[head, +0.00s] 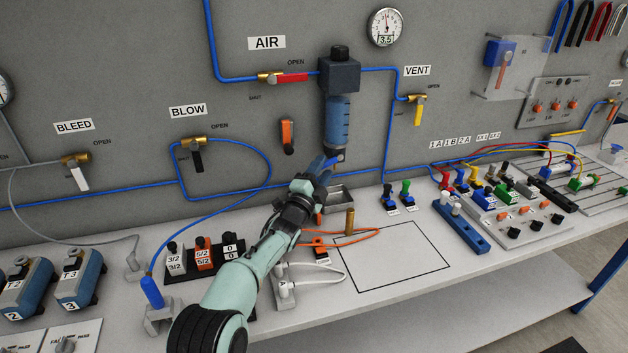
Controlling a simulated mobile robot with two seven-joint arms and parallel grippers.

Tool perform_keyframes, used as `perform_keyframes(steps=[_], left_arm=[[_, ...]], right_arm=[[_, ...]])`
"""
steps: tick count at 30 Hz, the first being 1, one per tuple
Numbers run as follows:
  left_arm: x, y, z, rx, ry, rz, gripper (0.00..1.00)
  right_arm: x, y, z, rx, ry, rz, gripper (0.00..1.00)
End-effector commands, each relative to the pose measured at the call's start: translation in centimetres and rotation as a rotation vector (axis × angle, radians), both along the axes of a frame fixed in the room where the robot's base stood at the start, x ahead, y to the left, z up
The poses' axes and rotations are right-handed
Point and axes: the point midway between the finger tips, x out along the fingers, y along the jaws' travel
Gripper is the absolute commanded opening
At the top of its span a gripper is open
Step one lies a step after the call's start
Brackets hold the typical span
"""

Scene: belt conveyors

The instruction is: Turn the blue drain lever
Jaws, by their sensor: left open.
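The filter unit (338,110) hangs on the grey wall panel, with a dark block on top and a blue clear bowl below. My left gripper (326,164) is open and reaches up to the bowl's lower end from the front left. Its fingertips are at or close beside the lever. I cannot tell whether they touch it, and part of the lever is hidden by the fingers. My right gripper is not in view.
A small metal tray (341,198) sits below the bowl. A brass cylinder (350,221) and orange tubing (368,237) lie near my forearm. The AIR valve's red lever (292,78) and the VENT valve's yellow lever (418,113) flank the filter.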

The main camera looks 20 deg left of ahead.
Motion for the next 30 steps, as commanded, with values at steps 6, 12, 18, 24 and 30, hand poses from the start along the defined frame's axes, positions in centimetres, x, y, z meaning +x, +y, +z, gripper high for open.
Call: perform_keyframes(steps=[6,12,18,24,30], left_arm=[[-2.0,0.3,-0.2,-0.001,0.0,0.0,0.45],[-5.2,0.8,-0.2,-0.002,0.001,0.0,0.45],[-8.7,1.4,-0.2,-0.002,0.001,0.0,0.45],[-11.5,1.8,-0.2,-0.002,0.0,-0.001,0.45],[-12.7,2.0,-0.3,0.0,0.0,-0.001,0.45]], right_arm=[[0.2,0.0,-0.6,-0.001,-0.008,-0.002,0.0],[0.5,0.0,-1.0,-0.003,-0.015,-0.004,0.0],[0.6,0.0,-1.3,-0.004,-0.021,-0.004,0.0],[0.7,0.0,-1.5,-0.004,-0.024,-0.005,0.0],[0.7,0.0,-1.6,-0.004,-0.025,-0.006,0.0]])
